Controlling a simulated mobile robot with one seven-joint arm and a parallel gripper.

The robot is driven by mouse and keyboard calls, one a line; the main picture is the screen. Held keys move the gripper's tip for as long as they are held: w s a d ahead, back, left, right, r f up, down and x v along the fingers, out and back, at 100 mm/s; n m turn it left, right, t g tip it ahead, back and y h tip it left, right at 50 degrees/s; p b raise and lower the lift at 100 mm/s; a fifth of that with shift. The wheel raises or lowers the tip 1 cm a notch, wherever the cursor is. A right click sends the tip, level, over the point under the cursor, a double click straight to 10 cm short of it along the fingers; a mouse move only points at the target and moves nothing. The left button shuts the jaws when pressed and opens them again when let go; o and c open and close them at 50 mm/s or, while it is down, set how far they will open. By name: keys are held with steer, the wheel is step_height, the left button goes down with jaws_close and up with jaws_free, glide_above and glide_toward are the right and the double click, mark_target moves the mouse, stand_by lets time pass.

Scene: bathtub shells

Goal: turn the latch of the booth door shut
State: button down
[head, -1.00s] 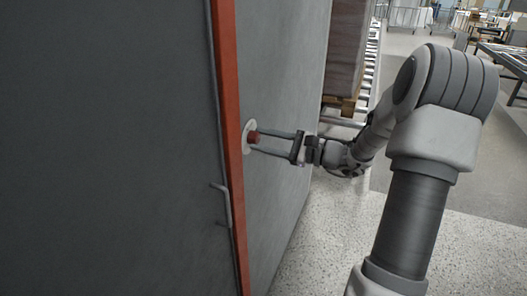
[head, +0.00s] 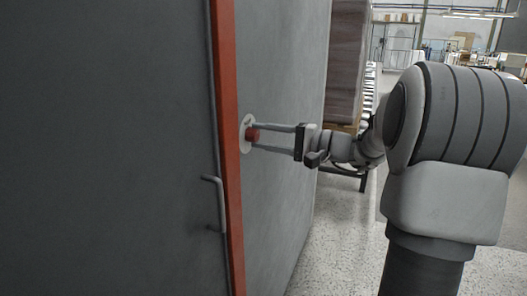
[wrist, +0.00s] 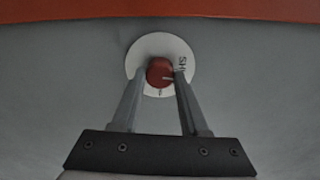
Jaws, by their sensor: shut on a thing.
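The latch is a red knob (head: 252,134) on a round white plate (head: 245,121) fixed to the grey booth wall. In the wrist view the knob (wrist: 158,71) carries a pale pointer line that points right, towards dark letters starting "SH" on the white plate (wrist: 157,43). The rest of the word is hidden by a finger. A small mark shows at the plate's bottom. My gripper (head: 257,137) is shut on the knob, one finger on each side. The dark grey door (head: 110,150) stands left of the red-orange frame strip and looks closed.
A bent metal handle (head: 219,203) sticks out from the door, below and left of the knob. The red-orange strip (head: 229,160) runs upright between door and wall. A tall wrapped stack (head: 346,60) stands behind my arm. Speckled floor (head: 335,240) is free at lower right.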

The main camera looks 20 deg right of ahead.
steer(key=shift+f+n+b, duration=0.15)
steer(key=shift+n+b, duration=0.25)
steer(key=shift+b, duration=0.2)
steer(key=shift+c, duration=2.1)
jaws_free()
steer(key=p+v, duration=0.2)
steer(key=v, duration=1.5)
steer(key=shift+s+d+r, duration=0.2)
steer(key=shift+r, duration=0.05)
